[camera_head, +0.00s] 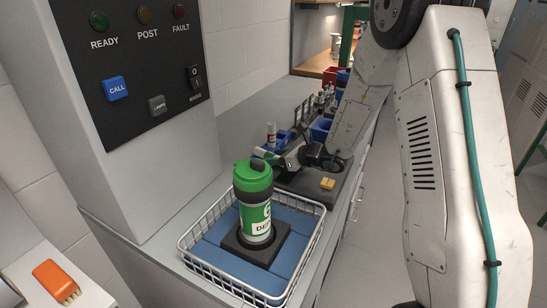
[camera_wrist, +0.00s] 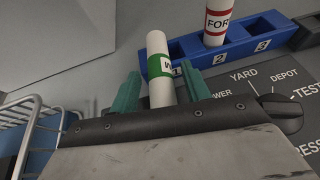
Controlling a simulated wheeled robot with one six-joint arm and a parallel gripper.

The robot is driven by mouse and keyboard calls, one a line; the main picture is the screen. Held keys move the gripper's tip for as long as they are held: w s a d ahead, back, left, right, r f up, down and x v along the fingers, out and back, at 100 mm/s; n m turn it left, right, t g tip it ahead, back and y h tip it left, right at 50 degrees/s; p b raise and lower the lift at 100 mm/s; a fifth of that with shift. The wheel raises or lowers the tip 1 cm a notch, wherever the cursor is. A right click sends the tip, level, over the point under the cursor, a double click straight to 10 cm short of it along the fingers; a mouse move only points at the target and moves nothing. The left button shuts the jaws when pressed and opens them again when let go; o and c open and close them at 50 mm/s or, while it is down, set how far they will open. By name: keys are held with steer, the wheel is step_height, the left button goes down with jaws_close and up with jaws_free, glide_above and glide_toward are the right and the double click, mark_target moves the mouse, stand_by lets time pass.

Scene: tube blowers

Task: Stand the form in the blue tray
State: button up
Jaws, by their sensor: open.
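My gripper (camera_wrist: 162,90) is open, with a teal finger on each side of a white tube (camera_wrist: 159,35) with a green band. The tube's lower end is between the fingers; contact is not clear. The blue tray (camera_wrist: 262,31) lies just beyond, with numbered compartments. A white tube with a red band reading "FOR" (camera_wrist: 217,22) stands in it by the number 2. The green-banded tube partly covers the tray's near-left end by number 1. In the head view my gripper (camera_head: 272,158) is behind the green canister, near the red-banded tube (camera_head: 271,130).
A green-lidded canister (camera_head: 254,203) stands in a black holder in a wire basket (camera_head: 187,249) on the counter. A dark labelled panel (camera_wrist: 245,95) with a black knob (camera_wrist: 282,108) lies right of my gripper. A grey cabinet rises at left.

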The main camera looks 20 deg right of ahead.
steer(key=shift+o, duration=0.5)
steer(key=v, duration=0.7)
steer(key=shift+s+d+r, duration=0.2)
steer(key=shift+s+d, duration=0.05)
steer(key=shift+d, duration=0.05)
steer(key=shift+w+a+f, duration=0.2)
steer(key=shift+w+a, duration=0.1)
steer(key=shift+a, duration=0.05)
steer(key=x, duration=0.7)
steer(key=shift+f, duration=0.25)
steer(key=c, duration=1.1)
